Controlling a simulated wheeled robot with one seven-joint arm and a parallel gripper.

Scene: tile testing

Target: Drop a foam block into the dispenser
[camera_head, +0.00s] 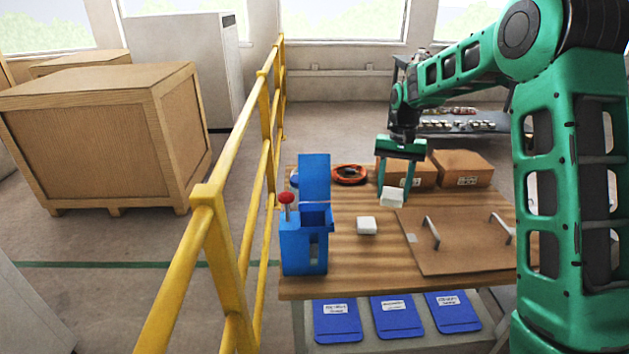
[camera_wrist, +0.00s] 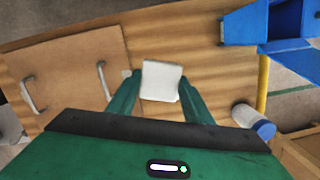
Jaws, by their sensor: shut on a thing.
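My gripper (camera_head: 391,187) is shut on a white foam block (camera_head: 392,198) and holds it over the middle of the wooden table. The wrist view shows this block (camera_wrist: 161,78) between the two green fingers. A second white foam block (camera_head: 366,225) lies on the table, lower and to the left of the held one. I cannot make it out clearly in the wrist view. The blue dispenser (camera_head: 304,246) with a red knob (camera_head: 286,198) stands at the table's left end, apart from my gripper. Part of the dispenser (camera_wrist: 287,22) shows at top right in the wrist view.
A brown board with two handles (camera_head: 461,252) lies at the table's right. Two cardboard boxes (camera_head: 461,168) and an orange-red ring (camera_head: 349,174) are at the back. A white, blue-ended cylinder (camera_wrist: 250,119) shows in the wrist view. A yellow railing (camera_head: 205,231) runs along the left.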

